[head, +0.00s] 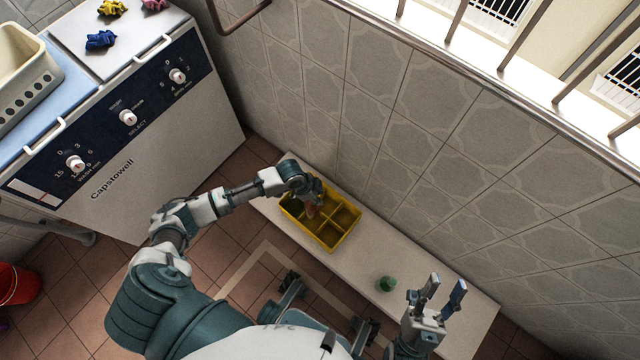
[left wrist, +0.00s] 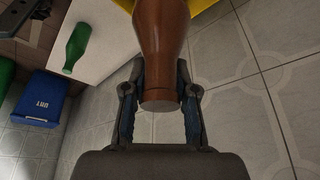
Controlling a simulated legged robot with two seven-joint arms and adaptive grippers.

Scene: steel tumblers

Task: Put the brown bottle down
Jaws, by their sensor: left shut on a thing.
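The brown bottle (left wrist: 160,35) is between the fingers of my left gripper (left wrist: 160,100), which is shut on it. In the head view, the left gripper (head: 312,192) is over the far part of the yellow divided crate (head: 340,242), and a little of the brown bottle (head: 310,211) shows beneath it. I cannot tell whether the bottle is inside a compartment or touches its floor. The crate's edge also shows at the top of the left wrist view (left wrist: 203,4). My right gripper (head: 443,290) is open and empty, beyond the crate to the right.
The crate stands on a long pale bench (head: 420,318) along a tiled wall. A green bottle (head: 387,284) stands on the bench between crate and right gripper. A washing machine (head: 150,150) is at left. A blue bin (left wrist: 42,98) shows in the wrist view.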

